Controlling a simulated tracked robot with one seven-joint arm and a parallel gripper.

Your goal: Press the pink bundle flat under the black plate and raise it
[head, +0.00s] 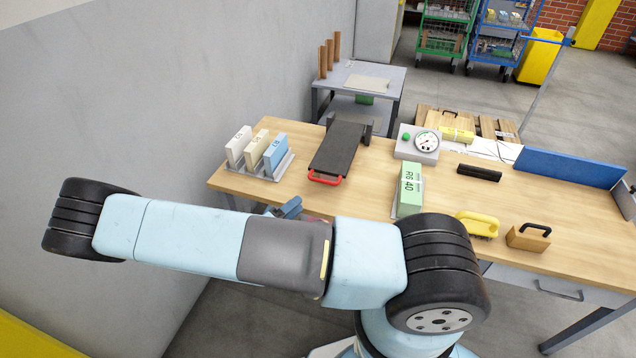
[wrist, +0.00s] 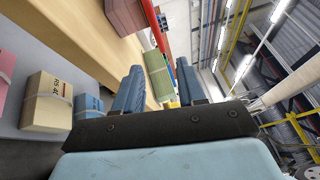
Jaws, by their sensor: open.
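The leftmost bundle (head: 237,148) in the rack looks almost white in the head view. In the wrist view a pink bundle (wrist: 4,84) shows at the left edge, partly cut off and beside the cream one; it seems to be the same one. The black plate (head: 338,146) with a red front handle (head: 325,179) lies in the middle of the table; what is beneath it is hidden. My gripper (head: 288,208) is near the table's front edge, mostly hidden by my arm. In the wrist view its two blue fingers (wrist: 158,88) are apart, with nothing held between them.
A cream bundle (head: 255,148) and a blue bundle (head: 276,153) share the rack (head: 262,171). A green bundle (head: 410,188) stands right of the plate. A gauge box (head: 417,142), a black bar (head: 479,173), a yellow tool (head: 477,223) and a handled wooden block (head: 528,238) stand farther right.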

